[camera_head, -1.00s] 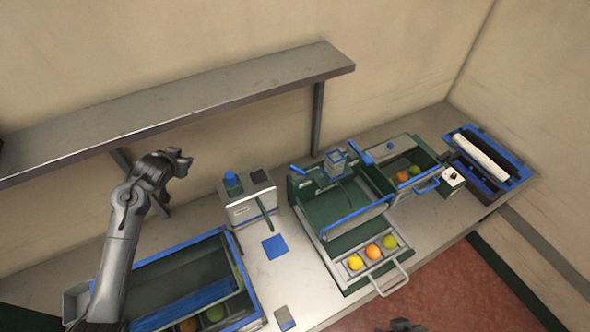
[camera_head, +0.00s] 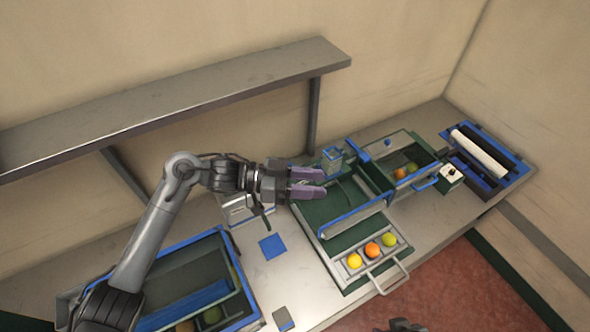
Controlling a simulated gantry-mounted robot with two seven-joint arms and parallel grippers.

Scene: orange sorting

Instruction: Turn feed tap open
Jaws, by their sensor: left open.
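My left gripper (camera_head: 322,183) reaches in from the left with its two purple-grey fingers open and apart, pointing right. It is over the back left corner of the green sorting machine (camera_head: 318,212). The small blue lever seen at that corner earlier is hidden behind the gripper; I cannot tell whether the fingers touch it. A clear hopper with blue edges (camera_head: 331,160) stands just beyond the fingertips. A blue knob (camera_head: 388,142) shows on the green bin behind. I cannot tell for sure which part is the feed tap. A dark piece at the bottom edge (camera_head: 402,326) may be my right gripper.
A front tray holds a yellow, an orange and a green fruit (camera_head: 372,250). A blue-rimmed crate (camera_head: 240,257) stands at the left. A grey shelf (camera_head: 200,95) runs along the wall behind my arm. A blue square (camera_head: 272,246) lies on the bench.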

